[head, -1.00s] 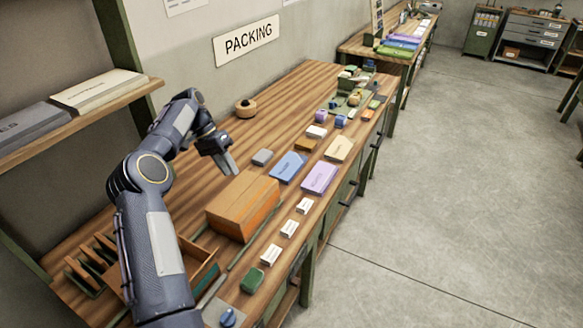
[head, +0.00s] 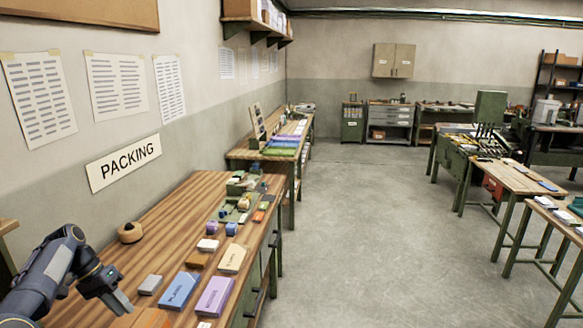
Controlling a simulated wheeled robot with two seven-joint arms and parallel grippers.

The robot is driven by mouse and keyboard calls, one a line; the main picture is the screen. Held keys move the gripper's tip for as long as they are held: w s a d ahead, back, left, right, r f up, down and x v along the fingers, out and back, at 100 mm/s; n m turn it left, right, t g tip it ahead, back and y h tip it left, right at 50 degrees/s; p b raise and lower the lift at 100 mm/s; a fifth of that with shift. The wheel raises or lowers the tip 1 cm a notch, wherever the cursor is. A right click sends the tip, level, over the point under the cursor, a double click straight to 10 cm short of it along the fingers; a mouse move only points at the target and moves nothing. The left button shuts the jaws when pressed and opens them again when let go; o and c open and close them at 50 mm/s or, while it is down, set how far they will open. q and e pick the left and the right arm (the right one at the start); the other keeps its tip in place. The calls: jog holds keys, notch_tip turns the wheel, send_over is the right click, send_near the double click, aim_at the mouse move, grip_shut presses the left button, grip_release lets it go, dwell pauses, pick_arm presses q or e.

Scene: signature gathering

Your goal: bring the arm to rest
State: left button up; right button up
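My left arm comes in at the lower left of the head view. My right arm and gripper are not in view.
On the bench are a grey block (head: 150,285), a blue packet (head: 179,290), a purple packet (head: 215,296), a tan packet (head: 232,259) and a round wooden object (head: 130,232). Open concrete floor (head: 360,230) lies to the right, with more workbenches beyond.

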pick_arm(q)
jog(key=s+d+r+t+y+b, duration=0.1)
jog(key=s+d+r+y, duration=0.1)
jog(key=s+d+r, duration=0.4)
jog(key=s+d+r+t+y+b, duration=0.1)
jog(key=s+d+r+b, duration=0.1)
jog(key=s+d+r, duration=0.35)
jog(key=s+d+f+n+t, duration=0.1)
jog(key=s+d+f, duration=0.2)
jog(key=s, duration=0.4)
jog(key=s+d+f+n+t+b, duration=0.1)
jog(key=s+d+f, duration=0.2)
jog(key=s+d, duration=0.3)
jog(key=s+d+f+n+t+h+b, duration=0.1)
jog(key=s+d+f+t, duration=0.1)
jog(key=s, duration=0.5)
jog(key=d+f, duration=0.1)
jog(key=d, duration=0.1)
jog(key=shift+s+d+f, duration=0.3)
jog(key=shift+d, duration=0.1)
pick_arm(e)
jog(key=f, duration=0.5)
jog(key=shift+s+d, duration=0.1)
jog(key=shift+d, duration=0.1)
